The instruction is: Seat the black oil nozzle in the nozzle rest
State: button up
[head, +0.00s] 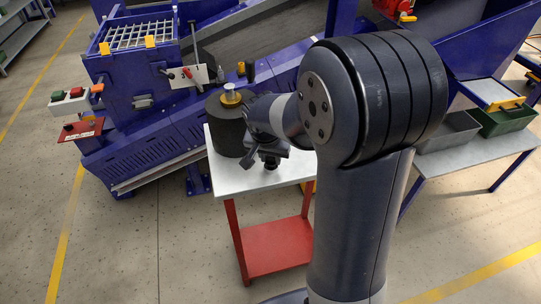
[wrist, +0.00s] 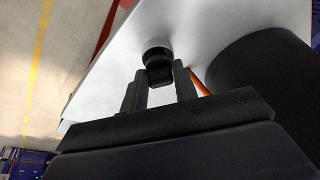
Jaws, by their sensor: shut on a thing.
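The black oil nozzle (wrist: 160,72) is between the fingers of my gripper (wrist: 158,90) in the wrist view. My gripper is shut on it, low over the white table top. A pale round rim (wrist: 151,43) shows just beyond the nozzle's far end and may be the nozzle rest. I cannot tell whether the nozzle is inside it or only in front of it. In the head view my gripper (head: 265,152) is over the white table, right beside the large black cylinder, and my arm hides part of it.
The white-topped table (head: 228,178) has a red lower shelf (head: 275,247). The large black cylinder (head: 226,128), with a brass-coloured top, stands close to my gripper; it also fills the right of the wrist view (wrist: 262,85). Blue machinery (head: 150,150) stands behind.

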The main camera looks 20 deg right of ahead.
jog(key=shift+f, duration=0.2)
jog(key=o, duration=1.1)
jog(key=shift+r, duration=0.1)
jog(key=v, duration=1.1)
jog(key=shift+f, duration=0.2)
